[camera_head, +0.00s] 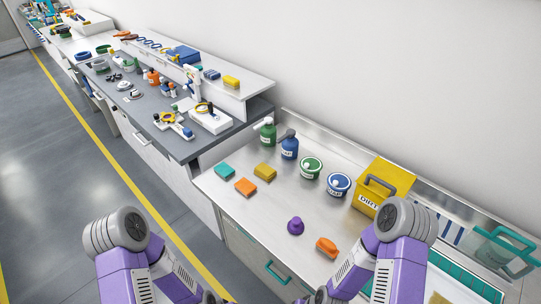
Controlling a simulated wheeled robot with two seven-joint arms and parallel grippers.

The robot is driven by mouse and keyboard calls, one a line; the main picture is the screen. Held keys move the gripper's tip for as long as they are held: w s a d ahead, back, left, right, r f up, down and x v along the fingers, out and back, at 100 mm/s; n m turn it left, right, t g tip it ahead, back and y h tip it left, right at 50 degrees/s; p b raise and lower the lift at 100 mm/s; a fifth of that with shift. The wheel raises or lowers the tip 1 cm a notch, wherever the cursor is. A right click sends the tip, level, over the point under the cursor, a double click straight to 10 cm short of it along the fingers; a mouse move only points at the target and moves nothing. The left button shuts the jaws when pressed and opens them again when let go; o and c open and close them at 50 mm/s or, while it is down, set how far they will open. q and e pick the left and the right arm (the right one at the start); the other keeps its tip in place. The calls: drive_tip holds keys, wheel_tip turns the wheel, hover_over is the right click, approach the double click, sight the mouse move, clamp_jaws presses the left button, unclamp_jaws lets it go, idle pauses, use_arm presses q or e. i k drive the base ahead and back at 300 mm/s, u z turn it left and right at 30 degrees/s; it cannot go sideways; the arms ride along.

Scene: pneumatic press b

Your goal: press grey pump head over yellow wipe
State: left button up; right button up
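A blue bottle (289,150) with a grey pump head (287,134) stands upright at the back of the steel counter. The yellow wipe (264,172) is a small folded block lying flat in front of the bottle, apart from it. My two purple arms come in at the bottom left and bottom right. Their lower ends run out at the bottom edge, so the fingers of both grippers cannot be seen. Neither arm is near the bottle or the yellow wipe.
A green bottle (267,136) stands left of the blue one. Teal (225,170) and orange (245,187) wipes lie left of the yellow one. Green (311,168) and blue (338,185) tubs and a yellow bin (370,200) stand right. A purple object (295,226) and orange brush (327,246) lie nearer.

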sight(265, 171)
drive_tip(key=i, duration=0.2)
drive_tip(key=k, duration=1.15)
drive_tip(key=u, duration=0.7)
drive_tip(key=i, duration=0.75)
drive_tip(key=u, duration=0.35)
drive_tip(key=i, duration=1)
drive_tip(key=z, duration=0.6)
